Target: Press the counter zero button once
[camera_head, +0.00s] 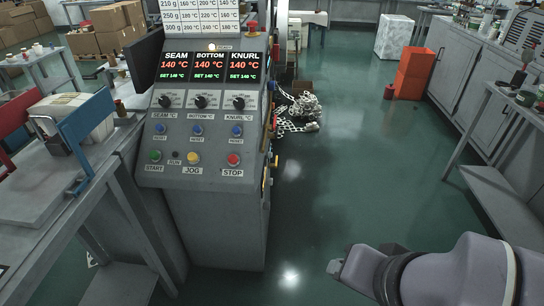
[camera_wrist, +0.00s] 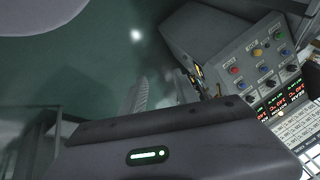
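The control panel (camera_head: 203,131) stands left of centre in the head view. It carries three temperature displays, black knobs, several small blue buttons (camera_head: 197,130), a green START button (camera_head: 155,156), a yellow JOG button (camera_head: 193,158) and a red STOP button (camera_head: 233,159). No label reading counter zero is legible. In the wrist view the panel (camera_wrist: 265,72) appears turned over at the right. My gripper (camera_wrist: 158,90) points toward the floor area left of the panel there, apart from it. Its fingers are dim. My arm is at the lower right of the head view.
A workbench (camera_head: 45,185) with a blue-framed device stands left of the panel. A heap of white chain or rope (camera_head: 300,108) lies on the floor behind it. Orange boxes (camera_head: 414,72) stand farther back. Grey cabinets line the right. The green floor between is clear.

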